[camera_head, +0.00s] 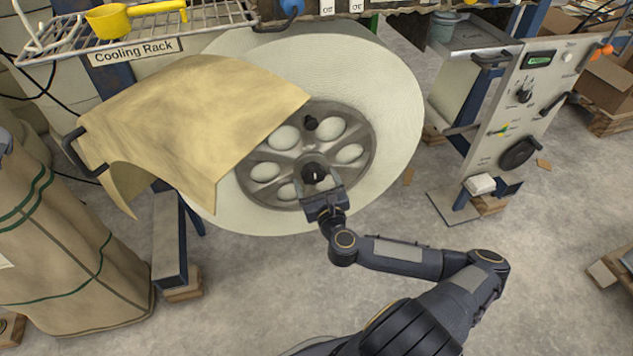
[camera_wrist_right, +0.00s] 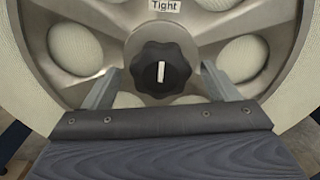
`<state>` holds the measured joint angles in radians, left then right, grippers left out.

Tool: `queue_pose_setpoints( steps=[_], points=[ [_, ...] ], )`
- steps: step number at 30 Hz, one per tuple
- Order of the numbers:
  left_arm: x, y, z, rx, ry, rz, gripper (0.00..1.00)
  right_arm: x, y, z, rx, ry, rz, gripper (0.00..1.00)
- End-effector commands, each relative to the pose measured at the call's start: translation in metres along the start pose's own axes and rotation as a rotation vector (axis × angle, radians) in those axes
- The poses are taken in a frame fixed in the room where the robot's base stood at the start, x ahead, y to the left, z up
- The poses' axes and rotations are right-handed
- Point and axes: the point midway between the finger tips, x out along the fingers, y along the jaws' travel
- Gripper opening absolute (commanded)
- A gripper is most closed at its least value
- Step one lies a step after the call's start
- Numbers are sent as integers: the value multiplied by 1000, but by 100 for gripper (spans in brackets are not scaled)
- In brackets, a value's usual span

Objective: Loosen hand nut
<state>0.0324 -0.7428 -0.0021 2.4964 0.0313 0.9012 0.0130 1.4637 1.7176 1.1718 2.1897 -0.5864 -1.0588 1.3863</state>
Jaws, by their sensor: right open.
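The hand nut is a black lobed knob (camera_head: 314,173) at the hub of a grey spoked wheel (camera_head: 252,157) on a large white roll (camera_head: 395,95). In the right wrist view the knob (camera_wrist_right: 161,69) carries a white vertical mark, and a "Tight" label (camera_wrist_right: 164,5) is above it. My right gripper (camera_head: 318,186) is at the hub from below. In the right wrist view its two fingers (camera_wrist_right: 160,88) are open, one on each side of the knob's lower part, with gaps showing between fingers and knob. My left gripper is not in view.
A tan sheet (camera_head: 200,110) hangs over the roll's left side. The cooling rack (camera_head: 205,17) holds a yellow scoop (camera_head: 112,20). A control panel (camera_head: 522,100) stands at right.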

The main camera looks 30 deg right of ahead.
Motion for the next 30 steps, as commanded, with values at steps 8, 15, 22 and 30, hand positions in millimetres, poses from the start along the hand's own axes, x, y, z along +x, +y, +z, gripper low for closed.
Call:
queue_pose_setpoints(
  steps=[8,15,22,30],
  points=[
    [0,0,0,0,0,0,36,0,0,0,-1,0,0,68],
    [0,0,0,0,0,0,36,0,0,0,-1,0,0,37],
    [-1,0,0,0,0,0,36,0,0,0,-19,0,0,36],
    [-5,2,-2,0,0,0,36,0,0,1,-146,-1,1,36]
  ],
)
